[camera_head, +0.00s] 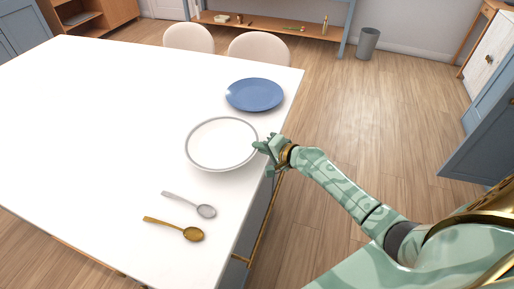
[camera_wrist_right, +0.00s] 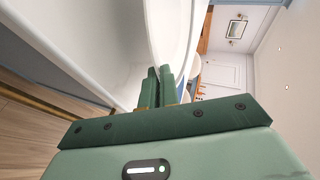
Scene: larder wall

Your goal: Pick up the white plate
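The white plate (camera_head: 221,144) with a grey rim lies near the right edge of the white table. It also shows close up in the right wrist view (camera_wrist_right: 176,28). My right gripper (camera_head: 267,148) is at the plate's right rim. In the wrist view its green fingers (camera_wrist_right: 159,86) are close together, with the plate's rim between them. I cannot tell whether the plate is clear of the table. My left gripper is not in view.
A blue plate (camera_head: 255,95) lies just behind the white plate. A silver spoon (camera_head: 205,211) and a gold spoon (camera_head: 192,234) lie in front of it on the table (camera_head: 90,130). Two pale chairs (camera_head: 258,49) stand at the far side. The table's left part is clear.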

